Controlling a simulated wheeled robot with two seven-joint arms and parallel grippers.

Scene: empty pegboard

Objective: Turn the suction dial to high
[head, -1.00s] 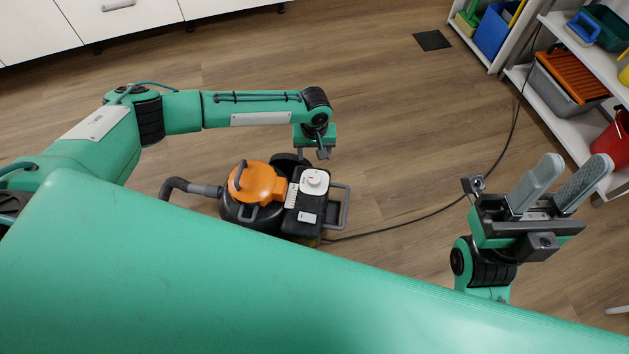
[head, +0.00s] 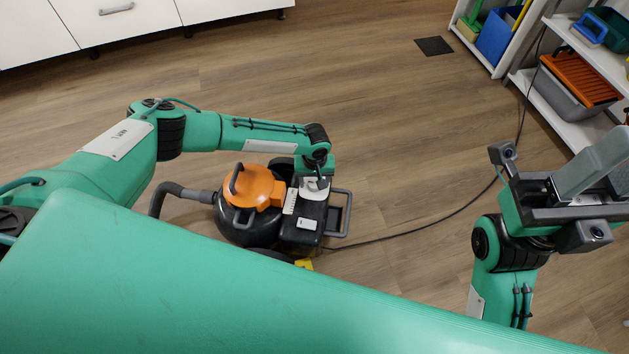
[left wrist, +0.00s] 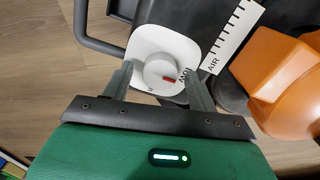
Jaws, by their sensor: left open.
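The vacuum has an orange lid (head: 262,190) and a black body (head: 302,227). Its round white suction dial (left wrist: 158,70) sits on a white plate (left wrist: 140,42). The dial's red mark (left wrist: 170,78) points towards the printed word "low" (left wrist: 185,77). In the left wrist view my left gripper (left wrist: 157,76) is open, with one finger on either side of the dial; I cannot tell whether they touch it. In the head view my left gripper (head: 316,182) is over the vacuum and hides most of the dial. My right gripper (head: 606,160) is open and empty at the right edge, partly cut off.
A grey hose (head: 170,190) leaves the vacuum's left side. A black cord (head: 430,220) runs right across the wooden floor towards shelves (head: 560,115) with bins. White cabinets (head: 130,25) stand at the back left. Floor behind the vacuum is clear.

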